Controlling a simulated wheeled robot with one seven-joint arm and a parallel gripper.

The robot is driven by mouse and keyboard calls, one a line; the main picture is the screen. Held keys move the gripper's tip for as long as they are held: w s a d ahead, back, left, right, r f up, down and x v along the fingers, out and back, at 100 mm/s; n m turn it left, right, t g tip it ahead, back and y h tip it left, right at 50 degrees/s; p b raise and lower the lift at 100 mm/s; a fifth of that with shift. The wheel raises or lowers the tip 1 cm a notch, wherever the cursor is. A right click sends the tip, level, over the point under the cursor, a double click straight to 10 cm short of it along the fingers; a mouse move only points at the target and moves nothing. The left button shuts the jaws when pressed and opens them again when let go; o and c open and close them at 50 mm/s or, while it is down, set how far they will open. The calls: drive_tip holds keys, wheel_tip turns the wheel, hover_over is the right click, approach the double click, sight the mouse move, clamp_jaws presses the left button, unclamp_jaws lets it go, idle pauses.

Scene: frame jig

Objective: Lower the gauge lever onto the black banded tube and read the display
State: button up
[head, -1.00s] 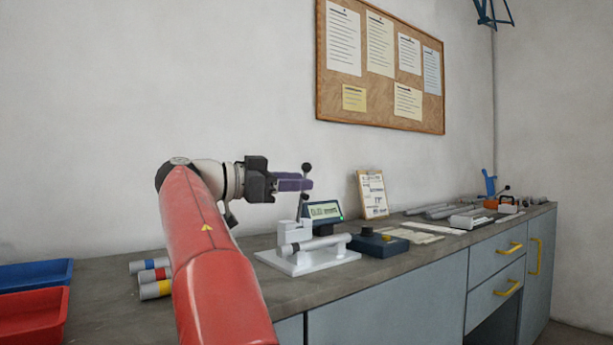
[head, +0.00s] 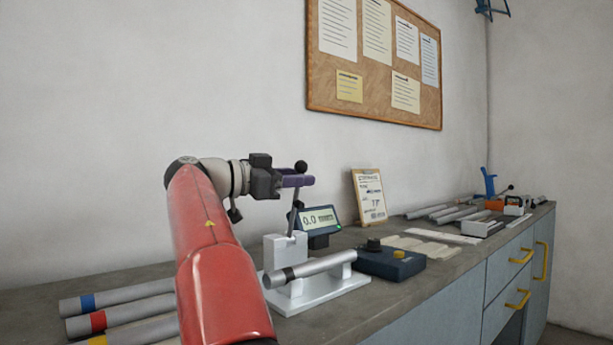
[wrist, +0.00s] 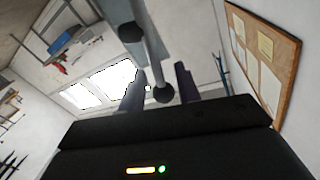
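The black banded tube (head: 320,266) lies on the white gauge stand (head: 322,292), its dark band near the left end. The gauge lever (head: 294,220) stands raised, nearly upright, with a black ball knob (head: 301,167) on top. My gripper (head: 300,181) is at the knob. In the wrist view the knob (wrist: 162,94) sits between my two purple fingers, which stand apart with narrow gaps beside it; contact is not clear. The display (head: 319,219) behind the stand is lit and seems to read 0.0 and a unit.
Tubes with blue, red and yellow bands (head: 115,297) lie at the left. A clipboard (head: 369,196) stands behind. Several grey bars and tools (head: 455,213) lie farther right.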

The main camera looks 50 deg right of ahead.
drive_tip(key=x, duration=0.2)
drive_tip(key=shift+s+d, duration=0.15)
drive_tip(key=shift+d, duration=0.2)
clamp_jaws()
drive_tip(key=shift+r, duration=0.1)
